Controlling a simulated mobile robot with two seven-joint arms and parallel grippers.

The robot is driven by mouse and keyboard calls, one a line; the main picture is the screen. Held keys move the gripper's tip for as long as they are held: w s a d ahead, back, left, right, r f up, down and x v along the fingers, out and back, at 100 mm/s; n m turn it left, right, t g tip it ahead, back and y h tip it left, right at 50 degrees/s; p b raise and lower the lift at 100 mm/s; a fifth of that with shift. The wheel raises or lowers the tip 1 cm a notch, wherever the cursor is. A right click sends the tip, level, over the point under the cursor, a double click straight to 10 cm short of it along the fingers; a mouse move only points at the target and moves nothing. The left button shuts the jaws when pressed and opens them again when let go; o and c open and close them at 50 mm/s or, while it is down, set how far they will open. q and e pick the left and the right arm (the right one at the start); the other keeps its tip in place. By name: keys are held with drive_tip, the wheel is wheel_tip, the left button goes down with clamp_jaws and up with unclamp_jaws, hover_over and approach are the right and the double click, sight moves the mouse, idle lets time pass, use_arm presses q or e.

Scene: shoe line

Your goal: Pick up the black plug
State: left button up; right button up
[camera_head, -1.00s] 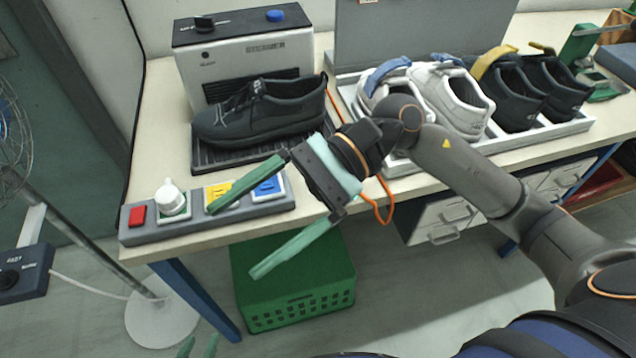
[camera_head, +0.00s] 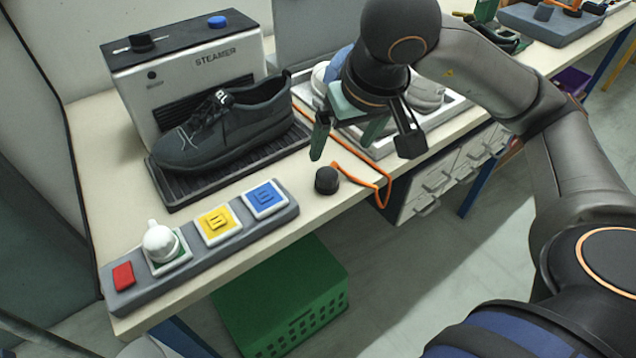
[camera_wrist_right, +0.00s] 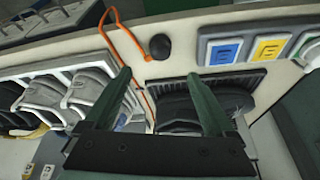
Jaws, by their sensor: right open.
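The black plug (camera_head: 326,180) is a short dark cylinder upright on the pale table near its front edge, right of the grey button panel. In the right wrist view the plug (camera_wrist_right: 159,46) shows past the fingertips, roughly centred between them. My right gripper (camera_head: 346,143) is open and empty, with green fingers pointing down, above and slightly behind the plug. It does not appear to touch the plug. The right wrist view shows the gripper (camera_wrist_right: 160,75) with its fingers spread wide. My left gripper is out of view.
An orange cord (camera_head: 361,180) loops over the table edge beside the plug. The grey button panel (camera_head: 289,212) lies left. A black shoe (camera_head: 235,127) rests before the steamer (camera_head: 190,62). Light shoes stand in a tray behind my gripper. A green crate (camera_head: 285,295) is below.

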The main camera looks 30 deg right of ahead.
sight(328, 172)
drive_tip(key=x, duration=0.4)
drive_tip(key=b+x, duration=0.1)
drive_tip(key=x, duration=0.1)
drive_tip(key=shift+w+d+f, duration=0.2)
drive_tip(key=shift+d+f, duration=0.05)
drive_tip(key=shift+d, duration=0.15)
drive_tip(key=shift+a+b+x, duration=0.2)
drive_tip(key=shift+x, duration=1.25)
drive_tip(key=shift+a+b+x, duration=0.15)
drive_tip(key=shift+a+x, duration=0.05)
drive_tip(key=shift+x, duration=1.25)
clamp_jaws()
